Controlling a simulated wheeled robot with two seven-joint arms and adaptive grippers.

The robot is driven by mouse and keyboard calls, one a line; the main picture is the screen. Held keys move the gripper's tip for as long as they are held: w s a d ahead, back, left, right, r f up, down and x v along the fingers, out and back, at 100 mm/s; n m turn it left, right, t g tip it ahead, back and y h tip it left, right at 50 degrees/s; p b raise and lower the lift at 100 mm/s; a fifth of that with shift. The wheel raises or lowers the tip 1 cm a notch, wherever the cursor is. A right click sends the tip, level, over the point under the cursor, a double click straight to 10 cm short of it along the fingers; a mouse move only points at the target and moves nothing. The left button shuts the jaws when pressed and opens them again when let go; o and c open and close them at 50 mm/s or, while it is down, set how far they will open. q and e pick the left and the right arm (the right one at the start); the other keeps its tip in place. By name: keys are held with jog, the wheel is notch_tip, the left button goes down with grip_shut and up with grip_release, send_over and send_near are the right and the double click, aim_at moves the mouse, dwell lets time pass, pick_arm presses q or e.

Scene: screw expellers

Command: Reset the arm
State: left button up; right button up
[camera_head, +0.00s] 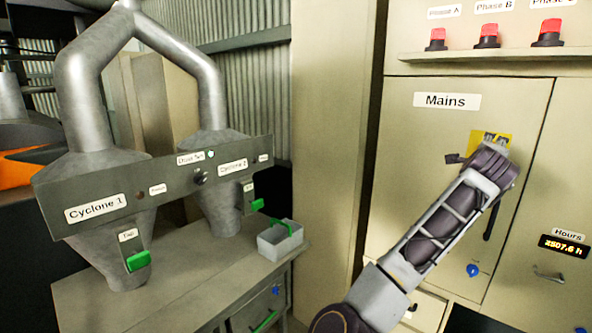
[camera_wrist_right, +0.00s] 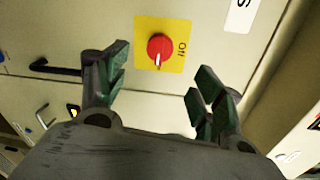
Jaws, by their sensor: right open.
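My right arm reaches up from the bottom of the head view to the panel labelled Mains (camera_head: 412,170). My right gripper (camera_head: 472,150) is in front of the yellow switch plate there and hides most of it. In the right wrist view the gripper (camera_wrist_right: 160,95) is open and empty. Between and beyond its fingers is a red rotary switch (camera_wrist_right: 160,48) on the yellow plate (camera_wrist_right: 146,27), with the word Off beside it. The fingers look apart from the switch. My left gripper is not in view.
Red lamps (camera_head: 487,37) labelled by phase stand on a shelf above the panel. An hours display (camera_head: 565,246) is at the right. Two grey cyclones with a labelled control bar (camera_head: 160,190) stand at the left. A small grey bin (camera_head: 281,240) sits on the bench.

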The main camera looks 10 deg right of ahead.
jog(key=s+a+f+n+y, duration=0.1)
jog(key=a+f+n+y, duration=0.2)
jog(key=a+f+n, duration=0.6)
jog(key=s+a+f+n+g+y, duration=0.15)
jog(key=a+f+n, duration=0.35)
jog(key=f, duration=0.7)
jog(key=a+f+n+t+y, duration=0.1)
jog(key=a+f+n+y, duration=0.2)
jog(key=a+f+n, duration=0.6)
jog(key=s+a+f+n+g+y, duration=0.3)
jog(key=s+a+f+n+g, duration=0.15)
jog(key=s+a+f, duration=0.5)
jog(key=s+a+f+n+g+y, duration=0.3)
jog(key=s+a+f+n, duration=0.25)
jog(key=s+f, duration=0.75)
jog(key=s+f+g, duration=0.1)
jog(key=s+f, duration=0.2)
jog(key=f, duration=3.1)
jog(key=s+d+f, duration=0.2)
jog(key=s+f, duration=0.7)
jog(key=s, duration=0.2)
jog(key=s+d+f+g, duration=0.1)
jog(key=s+f, duration=0.9)
jog(key=s, duration=0.1)
jog(key=shift+d+h, duration=0.35)
jog(key=shift+s, duration=0.1)
